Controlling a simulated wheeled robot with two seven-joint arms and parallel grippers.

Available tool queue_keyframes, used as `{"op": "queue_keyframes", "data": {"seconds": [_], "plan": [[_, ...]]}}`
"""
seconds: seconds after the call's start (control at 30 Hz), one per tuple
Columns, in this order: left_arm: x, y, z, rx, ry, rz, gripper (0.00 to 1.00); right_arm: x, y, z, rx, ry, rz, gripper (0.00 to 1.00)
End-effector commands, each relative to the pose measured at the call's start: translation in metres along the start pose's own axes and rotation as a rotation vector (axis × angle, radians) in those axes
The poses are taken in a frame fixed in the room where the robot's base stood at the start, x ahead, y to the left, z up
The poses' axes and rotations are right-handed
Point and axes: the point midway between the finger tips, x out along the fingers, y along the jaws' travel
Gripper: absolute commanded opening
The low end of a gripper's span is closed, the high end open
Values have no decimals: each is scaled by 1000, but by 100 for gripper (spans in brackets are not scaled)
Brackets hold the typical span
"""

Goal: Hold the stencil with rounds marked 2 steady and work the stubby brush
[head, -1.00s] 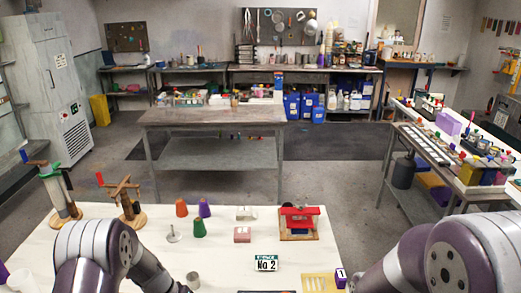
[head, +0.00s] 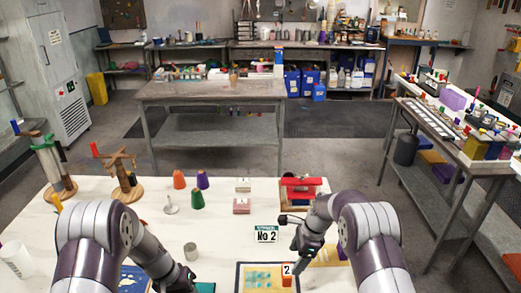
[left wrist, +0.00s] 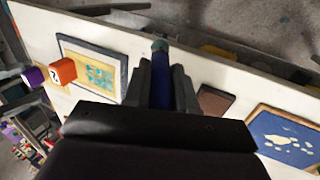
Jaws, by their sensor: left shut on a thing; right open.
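The stencil with rounds marked 2 has an orange tab with a white 2 (head: 287,273). Its yellow sheet with teal spots (head: 258,278) lies in a dark frame at the front of the table, and both also show in the left wrist view (left wrist: 94,70). My right gripper (head: 296,263) is open, just above or around the orange tab; I cannot tell if it touches. My left gripper (left wrist: 163,88) is shut on a dark blue handle (left wrist: 162,73) with a teal end, seemingly the stubby brush, and is apart from the stencil. Its tip is unclear.
A "No 2" card (head: 266,234) stands behind the stencil. A second stencil with a purple tab (head: 343,253) lies partly behind my right arm. A metal cup (head: 190,251), a red press (head: 301,188) and coloured cones (head: 197,200) stand farther back. A blue picture (left wrist: 285,136) lies to one side.

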Motion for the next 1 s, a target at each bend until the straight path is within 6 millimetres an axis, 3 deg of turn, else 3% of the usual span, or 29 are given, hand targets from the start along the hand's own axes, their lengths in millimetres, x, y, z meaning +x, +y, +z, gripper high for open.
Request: {"op": "queue_keyframes", "data": {"seconds": [0.07,0.23,0.4,0.67,0.87,1.0], "plan": [[-5,2,0,0,0,0,0,-4,0,1,-1,0,1,81],[-57,21,0,0,1,0,0,-20,10,6,18,1,50,81],[-89,33,0,0,0,0,0,-11,11,4,21,-1,47,81],[-73,27,0,0,0,0,0,16,0,-1,-5,1,0,81],[-56,20,0,0,0,0,0,50,0,-2,-3,1,1,81],[-30,11,0,0,0,0,0,79,0,-3,-5,1,-2,81]]}}
